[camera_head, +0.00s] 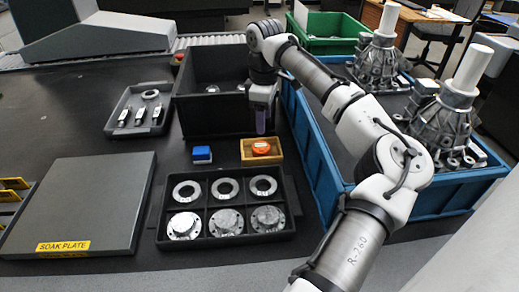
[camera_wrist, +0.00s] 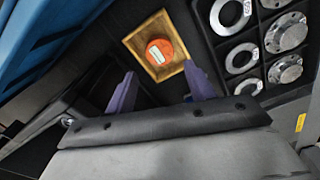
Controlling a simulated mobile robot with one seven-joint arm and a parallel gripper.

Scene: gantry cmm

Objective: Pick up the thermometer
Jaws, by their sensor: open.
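A round orange-red object (camera_head: 261,147) with a pale label or display sits in a small wooden tray (camera_head: 246,160). It looks like the thermometer, but I cannot read it. In the wrist view the orange object (camera_wrist: 160,51) lies in the wooden tray (camera_wrist: 134,43), ahead of my fingertips and roughly between them. My gripper (camera_head: 261,131) points down just behind the tray in the head view, apart from the object. In the wrist view my gripper (camera_wrist: 163,84) has its two purple fingers spread with nothing between them.
A blue box (camera_head: 202,154) is left of the wooden tray. A black compartment tray (camera_head: 227,241) of metal rings and flanges lies in front. A dark bin (camera_head: 195,126) stands behind; a tall blue crate (camera_head: 318,165) is close on the right. A grey plate (camera_head: 90,200) lies left.

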